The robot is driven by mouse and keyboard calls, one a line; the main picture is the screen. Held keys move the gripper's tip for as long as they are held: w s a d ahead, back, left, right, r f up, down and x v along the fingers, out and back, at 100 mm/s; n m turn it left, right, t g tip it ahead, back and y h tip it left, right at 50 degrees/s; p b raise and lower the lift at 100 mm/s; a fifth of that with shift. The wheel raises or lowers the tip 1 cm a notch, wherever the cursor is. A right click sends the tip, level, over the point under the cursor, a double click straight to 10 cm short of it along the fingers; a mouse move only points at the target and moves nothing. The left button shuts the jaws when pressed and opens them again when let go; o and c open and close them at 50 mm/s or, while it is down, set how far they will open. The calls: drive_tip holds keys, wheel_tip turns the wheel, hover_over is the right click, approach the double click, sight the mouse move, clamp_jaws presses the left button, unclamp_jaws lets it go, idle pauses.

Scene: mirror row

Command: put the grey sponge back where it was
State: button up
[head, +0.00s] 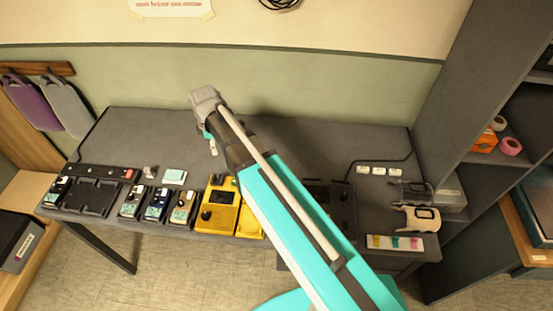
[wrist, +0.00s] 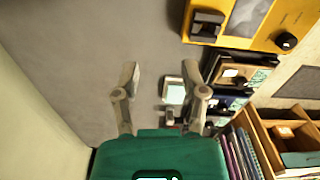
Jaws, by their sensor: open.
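I cannot make out the grey sponge for certain in either view. My gripper (head: 211,141) is raised over the back of the grey table (head: 290,125) in the head view, its fingers small and partly hidden. In the wrist view my gripper (wrist: 170,66) has its fingers spread apart, with nothing held between them. A pad with a pale mint top (wrist: 173,92) shows beyond the gap; it also lies on the table in the head view (head: 175,176). A small greyish object (head: 150,172) lies left of the pad; I cannot tell what it is.
Several small devices (head: 155,203) stand along the front edge, beside a black tray (head: 91,196). A yellow device (head: 218,205) stands to their right. Label makers (head: 416,217) and a colour strip (head: 395,242) are at the right. The table's back left is clear, against the wall.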

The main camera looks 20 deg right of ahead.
drive_tip(key=s+d+m, duration=0.5)
drive_tip(key=d+m, duration=0.2)
drive_tip(key=d, duration=0.1)
drive_tip(key=s+d+m, duration=0.6)
drive_tip(key=d+m, duration=0.2)
drive_tip(key=d, duration=0.1)
drive_tip(key=shift+s+d, duration=0.2)
drive_tip(key=shift+s, duration=0.1)
drive_tip(key=shift+s, duration=0.15)
